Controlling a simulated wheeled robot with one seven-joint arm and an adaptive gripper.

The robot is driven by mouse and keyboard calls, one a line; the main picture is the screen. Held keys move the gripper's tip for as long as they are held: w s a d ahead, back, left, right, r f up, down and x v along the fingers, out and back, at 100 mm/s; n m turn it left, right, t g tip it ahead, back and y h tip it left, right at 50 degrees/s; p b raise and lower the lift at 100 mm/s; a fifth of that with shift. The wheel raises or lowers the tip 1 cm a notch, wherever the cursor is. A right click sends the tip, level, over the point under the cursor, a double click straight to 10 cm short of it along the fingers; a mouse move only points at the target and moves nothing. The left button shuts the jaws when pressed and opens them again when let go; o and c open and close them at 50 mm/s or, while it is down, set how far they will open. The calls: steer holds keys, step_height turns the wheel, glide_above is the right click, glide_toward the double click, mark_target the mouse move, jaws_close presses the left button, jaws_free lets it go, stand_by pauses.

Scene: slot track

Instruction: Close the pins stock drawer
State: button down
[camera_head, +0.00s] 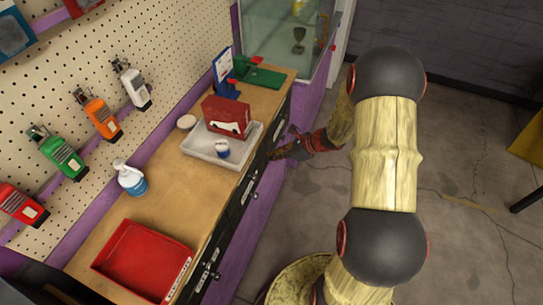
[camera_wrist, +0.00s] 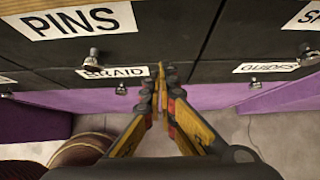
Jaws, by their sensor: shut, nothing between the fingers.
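The pins stock drawer has a black front with a white PINS label (camera_wrist: 80,22) and a small metal knob (camera_wrist: 95,54), at the upper left of the wrist view. I cannot tell how far its front stands out from its neighbours. My gripper (camera_wrist: 161,78) is shut and empty, to the right of and below the PINS label in that view, by the seam between drawer columns. In the head view my gripper (camera_head: 281,153) is beside the dark drawer fronts under the counter's right edge. The drawer's label cannot be read there.
Below PINS is a BRAID drawer (camera_wrist: 112,72), and to the right a GUIDES drawer (camera_wrist: 278,67). The wooden counter (camera_head: 185,195) holds a red tray (camera_head: 118,258), a spray bottle (camera_head: 131,180) and a grey tray (camera_head: 200,152) with a red box (camera_head: 227,117).

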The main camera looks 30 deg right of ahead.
steer(key=p+v, duration=0.3)
steer(key=v, duration=0.7)
steer(key=shift+s+d, duration=0.1)
steer(key=s+a+r+n+g+h, duration=0.1)
steer(key=s+a+r+n+g, duration=0.25)
steer(key=s+n, duration=0.3)
steer(key=s+a+r+n+g, duration=0.2)
steer(key=s+a+r+n, duration=0.2)
steer(key=s+n, duration=0.3)
steer(key=s+a+r+n+t+h, duration=0.2)
steer(key=s+a+r+n, duration=0.1)
steer(key=a+r+n, duration=0.2)
steer(key=s+a+r+n+t+h, duration=0.2)
steer(key=a+r+n, duration=0.3)
steer(key=r+n, duration=0.4)
step_height(320, 180, up, 6)
steer(key=shift+s+a+f+h, duration=0.2)
steer(key=shift+s+a+h, duration=0.15)
steer(key=shift+s+h, duration=0.25)
steer(key=shift+s, duration=0.15)
